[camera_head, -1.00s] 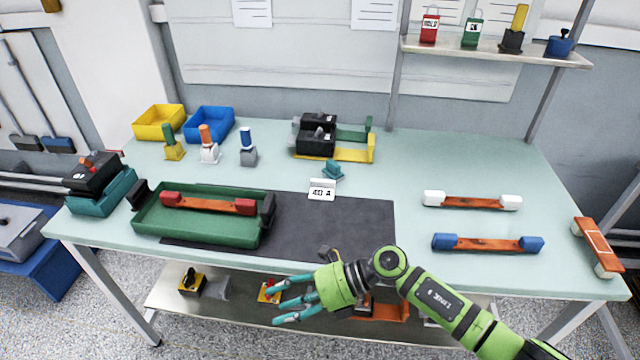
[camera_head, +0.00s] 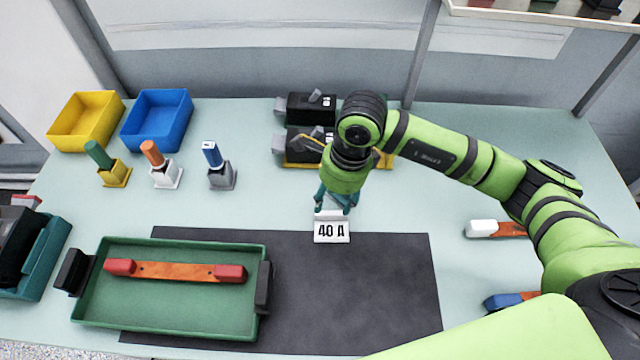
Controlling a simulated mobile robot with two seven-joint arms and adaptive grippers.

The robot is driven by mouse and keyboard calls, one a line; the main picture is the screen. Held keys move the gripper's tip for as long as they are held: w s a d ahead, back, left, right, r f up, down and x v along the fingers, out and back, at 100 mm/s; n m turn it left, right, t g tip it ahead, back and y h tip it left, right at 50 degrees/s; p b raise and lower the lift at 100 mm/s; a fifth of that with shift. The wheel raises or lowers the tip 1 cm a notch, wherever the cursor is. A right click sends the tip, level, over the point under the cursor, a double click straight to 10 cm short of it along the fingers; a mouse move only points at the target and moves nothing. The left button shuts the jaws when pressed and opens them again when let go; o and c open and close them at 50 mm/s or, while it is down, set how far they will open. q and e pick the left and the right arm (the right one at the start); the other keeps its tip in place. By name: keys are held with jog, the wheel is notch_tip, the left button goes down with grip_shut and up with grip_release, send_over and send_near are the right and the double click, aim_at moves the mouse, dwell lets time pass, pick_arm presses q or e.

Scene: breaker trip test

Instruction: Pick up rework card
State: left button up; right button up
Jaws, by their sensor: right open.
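A white card (camera_head: 332,230) reading "40 A" stands at the back edge of the dark mat (camera_head: 390,290). I can read no card marked rework. My right gripper (camera_head: 336,206) points down just behind the white card, its teal fingers open. It partly hides the area behind the card, where the small teal piece seen earlier cannot be told from the fingers. I cannot tell whether the fingers touch the card. My left gripper is not in view.
A green tray (camera_head: 180,310) holding a red-ended bar (camera_head: 175,271) stands at left. Yellow (camera_head: 86,122) and blue (camera_head: 157,120) bins are behind. Black breakers (camera_head: 305,108) stand behind my gripper. My right arm covers much of the table's right side. The mat's middle is clear.

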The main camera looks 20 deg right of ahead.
aim_at(332, 215)
jog(key=shift+w, duration=0.25)
jog(key=shift+s+f+p, duration=0.55)
jog(key=shift+f+p, duration=0.3)
jog(key=f+p, duration=0.1)
jog(key=f, duration=0.1)
jog(key=w+f+p, duration=0.1)
jog(key=f, duration=0.2)
grip_shut()
